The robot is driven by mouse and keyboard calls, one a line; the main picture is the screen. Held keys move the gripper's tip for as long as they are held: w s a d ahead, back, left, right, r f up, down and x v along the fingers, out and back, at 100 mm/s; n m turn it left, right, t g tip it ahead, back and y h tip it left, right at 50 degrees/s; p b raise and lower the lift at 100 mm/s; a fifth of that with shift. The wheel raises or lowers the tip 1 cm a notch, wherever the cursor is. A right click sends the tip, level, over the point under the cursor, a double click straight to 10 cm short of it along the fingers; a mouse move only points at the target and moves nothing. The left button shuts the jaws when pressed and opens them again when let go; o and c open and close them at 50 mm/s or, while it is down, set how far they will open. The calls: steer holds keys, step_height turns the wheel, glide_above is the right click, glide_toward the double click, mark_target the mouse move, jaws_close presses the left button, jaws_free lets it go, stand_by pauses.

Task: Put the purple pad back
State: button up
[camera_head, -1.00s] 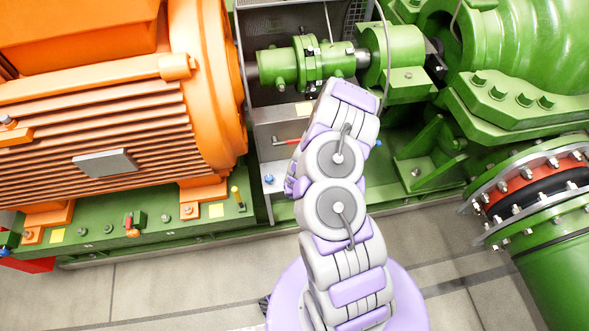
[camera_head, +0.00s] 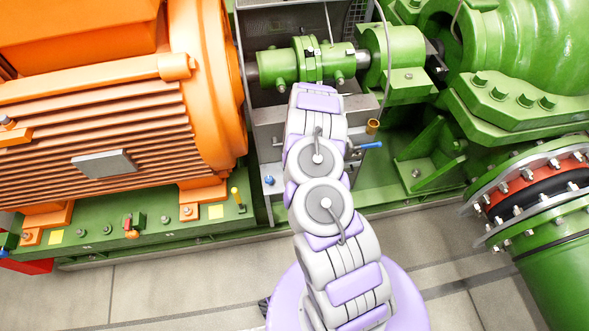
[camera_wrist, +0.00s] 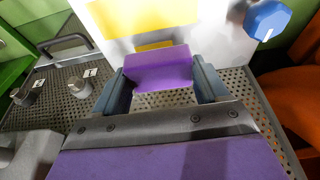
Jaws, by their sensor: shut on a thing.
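The purple pad (camera_wrist: 158,70) is a small block in the wrist view, clasped between the two blue-grey fingers of my gripper (camera_wrist: 160,66). It is held above a perforated metal surface (camera_wrist: 55,107), in front of a pale panel (camera_wrist: 215,38). The panel has a large yellow patch (camera_wrist: 145,14) and a smaller yellow patch (camera_wrist: 153,46) just behind the pad's upper edge. I cannot tell whether the pad touches the panel. In the head view my arm hides the gripper and the pad.
A blue knob (camera_wrist: 267,19) stands on the panel at the right. Two metal cylinders with tags (camera_wrist: 79,87) and a dark handle (camera_wrist: 68,43) are at the left. In the head view, a blue-handled tool (camera_head: 367,146) and a brass cup (camera_head: 373,126) sit right of my arm, below the green coupling (camera_head: 310,62).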

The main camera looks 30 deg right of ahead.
steer(key=shift+f+b, duration=0.65)
steer(key=shift+f, duration=0.7)
steer(key=shift+f, duration=0.2)
steer(key=o, duration=1)
steer(key=shift+r, duration=0.1)
